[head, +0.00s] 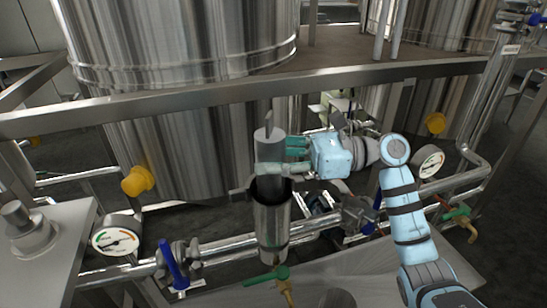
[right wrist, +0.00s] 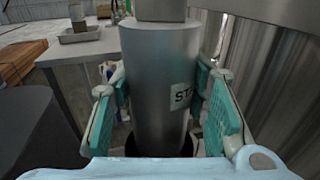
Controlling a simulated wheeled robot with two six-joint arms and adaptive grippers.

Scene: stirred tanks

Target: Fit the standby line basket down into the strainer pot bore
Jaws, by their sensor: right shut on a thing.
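The standby line basket (head: 267,146) is a grey metal cylinder with an upright tab on top. My right gripper (head: 281,158) is shut on its sides, and the basket looks roughly upright. The strainer pot (head: 272,226) is a steel cylinder on the pipe directly below, with a dark open mouth. In the right wrist view the basket (right wrist: 158,80) carries a label starting "STA", between the teal finger pads. Its lower end meets a dark ring (right wrist: 188,146). I cannot tell how far it sits inside the bore. My left gripper is not in view.
A horizontal steel pipe (head: 226,243) with a blue-handled valve (head: 171,262) runs past the pot. Gauges (head: 116,238) stand left and right. A frame rail (head: 200,98) and a large tank (head: 180,40) are behind. A green-handled valve (head: 268,275) is below the pot.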

